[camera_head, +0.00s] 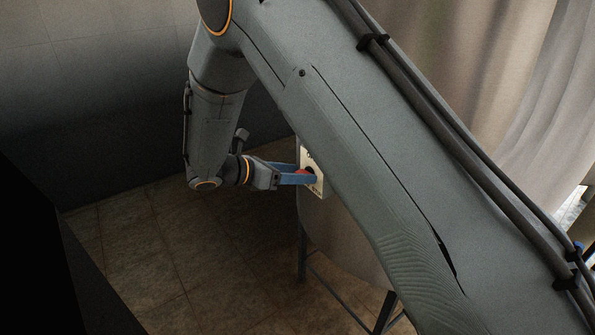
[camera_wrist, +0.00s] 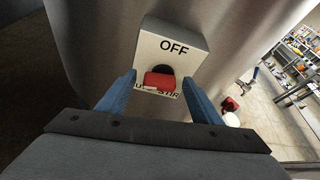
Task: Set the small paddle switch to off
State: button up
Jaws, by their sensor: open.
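The switch is a pale box (camera_wrist: 192,50) with "OFF" printed on its upper part, fixed to the tank. Its red paddle (camera_wrist: 158,80) lies over the lower part, with a dark slot above it and partly covered lettering below. My gripper (camera_wrist: 159,82) is open, its blue fingers on either side of the paddle close to the box face. I cannot tell whether either finger touches it. In the head view the box (camera_head: 318,184) is partly behind my arm, and the red paddle (camera_head: 301,172) shows between the fingers of my gripper (camera_head: 311,174).
The curved metal tank (camera_head: 345,235) stands on dark legs (camera_head: 302,255) over a tiled floor (camera_head: 160,240). A dark wall (camera_head: 90,110) is at the left. In the wrist view, shelves (camera_wrist: 303,45) and a red object (camera_wrist: 230,103) are farther off at right.

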jog(key=shift+d, duration=0.1)
jog(key=c, duration=1.1)
jog(key=shift+o, duration=0.2)
jog(key=m+t+b, duration=0.2)
jog(key=m+b, duration=0.2)
jog(key=b, duration=0.6)
jog(key=s+m+t+y+b, duration=0.1)
jog(key=m+t+b, duration=0.2)
jog(key=b, duration=0.7)
jog(key=d+f+m+t+b, duration=0.1)
jog(key=m+t+b, duration=0.2)
jog(key=m+b, duration=0.4)
jog(key=shift+s+y+b, duration=0.15)
jog(key=shift+y+b, duration=0.25)
jog(key=shift+b, duration=1.15)
jog(key=shift+r+m+b, duration=0.15)
jog(key=shift+m+b, duration=0.25)
jog(key=shift+m, duration=0.1)
